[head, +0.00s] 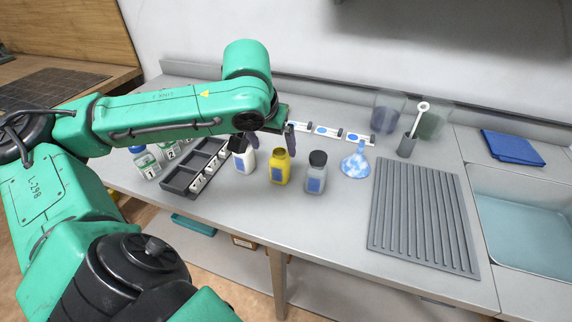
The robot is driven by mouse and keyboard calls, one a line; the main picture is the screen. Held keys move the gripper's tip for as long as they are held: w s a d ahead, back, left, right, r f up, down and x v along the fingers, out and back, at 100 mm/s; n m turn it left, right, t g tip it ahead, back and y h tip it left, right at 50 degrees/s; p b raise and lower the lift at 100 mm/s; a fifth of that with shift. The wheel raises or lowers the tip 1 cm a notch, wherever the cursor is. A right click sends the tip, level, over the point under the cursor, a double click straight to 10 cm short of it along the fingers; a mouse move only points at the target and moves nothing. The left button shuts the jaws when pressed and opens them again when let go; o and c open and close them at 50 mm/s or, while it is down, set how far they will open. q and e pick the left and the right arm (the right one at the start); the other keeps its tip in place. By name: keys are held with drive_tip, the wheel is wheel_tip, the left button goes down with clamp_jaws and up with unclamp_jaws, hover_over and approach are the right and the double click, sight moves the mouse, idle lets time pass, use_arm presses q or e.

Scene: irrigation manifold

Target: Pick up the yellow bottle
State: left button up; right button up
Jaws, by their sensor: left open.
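My left gripper (268,143) is above and just behind the yellow bottle, with one dark finger by the white bottle and the other behind the yellow bottle's top. It is open and holds nothing that I can see. My arm hides part of the counter behind. My right gripper is not in view.
A blue-and-white funnel-shaped flask (356,163) stands right of the grey bottle. A dark divided tray (198,167) and numbered bottles (146,163) are at the left. A ribbed grey mat (421,215) lies at the right, before a sink (527,225). The front counter is clear.

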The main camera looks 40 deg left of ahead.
sight(275, 159)
use_arm(q)
drive_tip(key=x, duration=0.4)
drive_tip(key=shift+s+f, duration=0.15)
drive_tip(key=shift+f, duration=0.2)
drive_tip(key=x, duration=0.3)
drive_tip(key=w+x, duration=0.1)
drive_tip(key=x, duration=0.3)
drive_tip(key=shift+w+f, duration=0.1)
drive_tip(key=shift+w, duration=0.05)
drive_tip(key=c, duration=1.4)
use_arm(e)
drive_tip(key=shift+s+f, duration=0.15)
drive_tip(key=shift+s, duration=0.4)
